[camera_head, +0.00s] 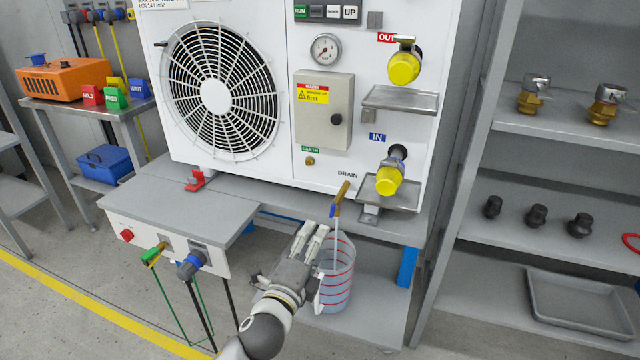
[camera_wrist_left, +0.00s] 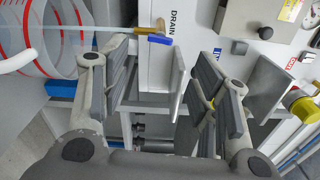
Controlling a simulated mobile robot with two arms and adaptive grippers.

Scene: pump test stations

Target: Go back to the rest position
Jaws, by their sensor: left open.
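My left gripper (camera_head: 313,229) reaches up from the bottom of the head view, below the machine's front, beside the drain valve (camera_head: 342,193) and the bucket. In the left wrist view its fingers (camera_wrist_left: 160,75) are spread apart with nothing between them. The brass drain valve with its blue handle (camera_wrist_left: 153,38) lies beyond the fingers, apart from them. A pale stream or tube runs from the valve to a clear, red-ringed bucket (camera_head: 343,285). The bucket holds something bluish and is partly hidden by my gripper. My right gripper is in neither view.
The machine (camera_head: 365,40) stands on a grey bench (camera_head: 180,205) with hose fittings in front. Drip trays (camera_head: 400,98) jut out from its right side. A shelf rack (camera_head: 570,140) with fittings stands at right. An orange case (camera_head: 65,78) sits on a side table at left.

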